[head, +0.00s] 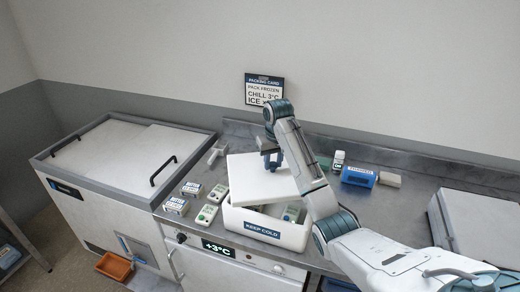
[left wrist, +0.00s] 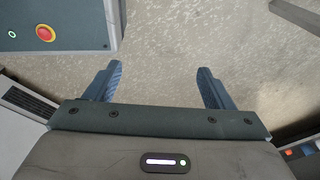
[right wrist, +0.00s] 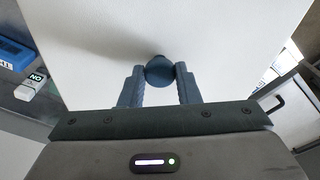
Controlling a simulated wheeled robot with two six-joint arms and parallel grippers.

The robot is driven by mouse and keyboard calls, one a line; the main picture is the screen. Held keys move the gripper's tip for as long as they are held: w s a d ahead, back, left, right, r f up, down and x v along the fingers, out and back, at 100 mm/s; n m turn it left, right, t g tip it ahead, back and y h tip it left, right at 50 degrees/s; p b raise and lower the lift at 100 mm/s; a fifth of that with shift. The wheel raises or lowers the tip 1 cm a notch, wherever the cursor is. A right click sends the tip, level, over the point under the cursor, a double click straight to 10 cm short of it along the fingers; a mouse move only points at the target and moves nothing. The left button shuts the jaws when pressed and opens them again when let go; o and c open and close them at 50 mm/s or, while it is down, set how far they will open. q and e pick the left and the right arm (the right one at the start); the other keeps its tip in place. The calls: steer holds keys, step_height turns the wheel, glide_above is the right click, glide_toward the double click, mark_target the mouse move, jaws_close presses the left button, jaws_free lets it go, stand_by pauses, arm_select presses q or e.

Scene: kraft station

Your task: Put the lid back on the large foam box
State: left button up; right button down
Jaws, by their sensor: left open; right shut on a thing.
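The large white foam box (head: 290,233) with a "KEEP COLD" label stands on the steel counter, partly open, with small packs (head: 291,213) showing inside. Its white lid (head: 245,178) is tilted above the box's back left part; I cannot tell whether it touches the rim. My right gripper (head: 271,160) is shut on the lid's dark round knob, which shows in the right wrist view (right wrist: 159,72) between the fingers. My left gripper (left wrist: 160,84) is open and empty over the floor; it is not in the head view.
A chest freezer (head: 105,160) with sliding lids stands at the left. Small labelled boxes (head: 176,206) and packs (head: 207,215) lie left of the foam box. A blue holder (head: 358,177) stands at the back right. A pale box (head: 470,225) is at the far right.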

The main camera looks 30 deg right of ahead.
mark_target(276, 175)
steer(key=shift+s+r, duration=0.1)
steer(key=shift+r, duration=0.05)
steer(key=shift+s+r, duration=0.1)
steer(key=shift+s, duration=0.95)
arm_select(q)
steer(key=s, duration=0.9)
arm_select(e)
steer(key=shift+s+f, duration=0.25)
steer(key=shift+f, duration=0.45)
steer(key=f, duration=0.2)
steer(key=w+f, duration=0.1)
steer(key=shift+w+f, duration=0.2)
steer(key=shift+f, duration=0.15)
steer(key=shift+s, duration=0.15)
steer(key=shift+s+f, duration=0.1)
steer(key=shift+f, duration=0.1)
arm_select(q)
steer(key=w, duration=0.5)
steer(key=shift+d, duration=0.1)
